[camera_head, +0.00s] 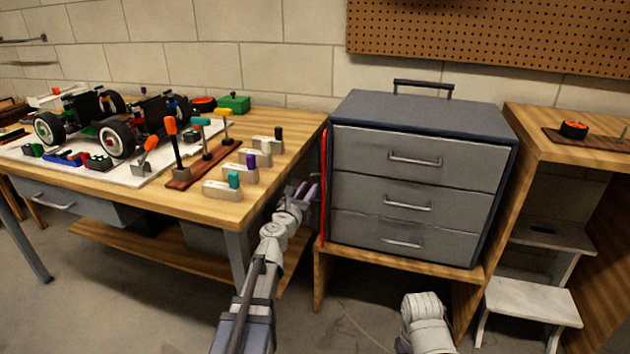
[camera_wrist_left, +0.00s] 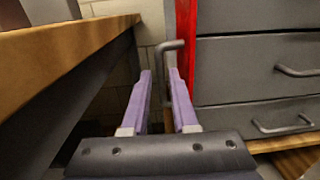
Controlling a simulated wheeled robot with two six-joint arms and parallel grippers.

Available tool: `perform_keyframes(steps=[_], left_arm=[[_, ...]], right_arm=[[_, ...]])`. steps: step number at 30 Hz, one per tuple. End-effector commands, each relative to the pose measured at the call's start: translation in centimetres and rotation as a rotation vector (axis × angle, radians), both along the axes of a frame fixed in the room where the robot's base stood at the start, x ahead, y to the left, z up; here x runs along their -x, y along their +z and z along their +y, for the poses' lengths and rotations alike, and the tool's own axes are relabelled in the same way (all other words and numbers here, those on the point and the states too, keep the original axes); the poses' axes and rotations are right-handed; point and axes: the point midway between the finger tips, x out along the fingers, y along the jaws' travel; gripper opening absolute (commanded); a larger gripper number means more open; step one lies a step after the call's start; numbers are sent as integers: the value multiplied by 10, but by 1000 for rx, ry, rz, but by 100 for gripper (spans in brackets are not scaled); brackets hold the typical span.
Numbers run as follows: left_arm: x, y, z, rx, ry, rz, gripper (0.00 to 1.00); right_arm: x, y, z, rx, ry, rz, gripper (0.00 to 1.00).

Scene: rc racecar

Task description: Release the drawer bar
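The red drawer bar (camera_head: 323,187) stands upright along the left front edge of the grey three-drawer cabinet (camera_head: 420,112). In the left wrist view the red bar (camera_wrist_left: 186,45) carries a grey bent handle (camera_wrist_left: 162,62) on its left side. My left gripper (camera_head: 308,190) is beside the bar, low in the gap between workbench and cabinet. In the wrist view my left gripper (camera_wrist_left: 161,75) is open, its purple fingers pointing at the handle, which shows between the fingertips. I cannot tell if they touch. Only a white link of my right arm shows; its gripper is out of view.
The workbench (camera_head: 258,185) is close on the left, with cars, tools and small blocks on top. The cabinet's drawers are shut, each with a metal handle. A wooden shelf unit (camera_head: 560,150) and a white step stool (camera_head: 530,300) stand at the right.

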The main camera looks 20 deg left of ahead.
Motion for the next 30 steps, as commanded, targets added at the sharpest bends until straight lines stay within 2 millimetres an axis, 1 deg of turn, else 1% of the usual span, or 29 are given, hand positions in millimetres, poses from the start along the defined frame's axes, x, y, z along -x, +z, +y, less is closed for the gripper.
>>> perform_keyframes(steps=[1,9,12,15,21,22,29,30], left_arm=[[-9,0,0,-1,-1,0,27],[-51,0,1,-2,-2,0,27],[-62,0,0,-2,-1,0,27],[-66,0,0,-2,-1,0,27],[-65,0,0,-2,-1,0,27],[-65,0,0,-2,-1,0,26],[-65,0,0,-2,-1,0,0],[-65,0,0,-2,-1,0,0]], right_arm=[[0,0,0,0,0,0,50],[0,0,0,0,0,0,50],[0,0,0,0,0,0,50],[0,0,0,0,0,0,50],[0,0,0,0,0,0,50],[0,0,0,0,0,0,50],[0,0,0,0,0,0,50],[0,0,0,0,0,0,50]])
